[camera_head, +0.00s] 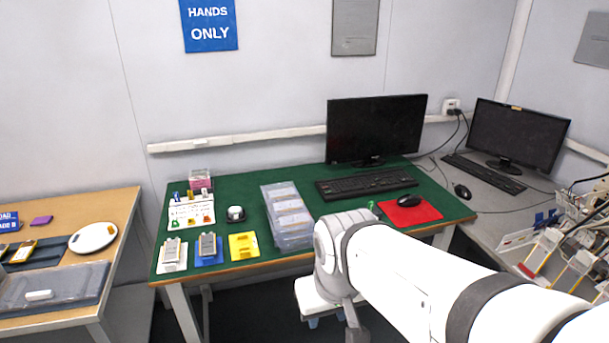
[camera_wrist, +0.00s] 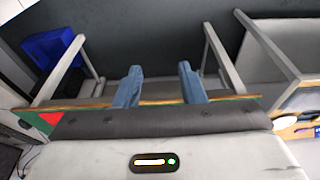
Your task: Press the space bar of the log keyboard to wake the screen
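A black keyboard (camera_head: 365,185) lies on the green-topped table in front of a dark monitor (camera_head: 376,127). A second black keyboard (camera_head: 484,174) lies on the grey table at right, in front of another dark monitor (camera_head: 517,135). No label shows which one is the log keyboard, and their space bars are too small to make out. In the wrist view, the two blue fingers of my gripper (camera_wrist: 159,76) stand apart with nothing between them, against table legs and dark floor. Neither keyboard shows in the wrist view.
A black mouse (camera_head: 409,200) lies on a red mat (camera_head: 424,214), close to my arm. A clear tray box (camera_head: 288,216) stands left of the nearer keyboard. Coloured holders (camera_head: 243,246) line the front left edge. The green surface (camera_head: 245,190) behind is partly clear.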

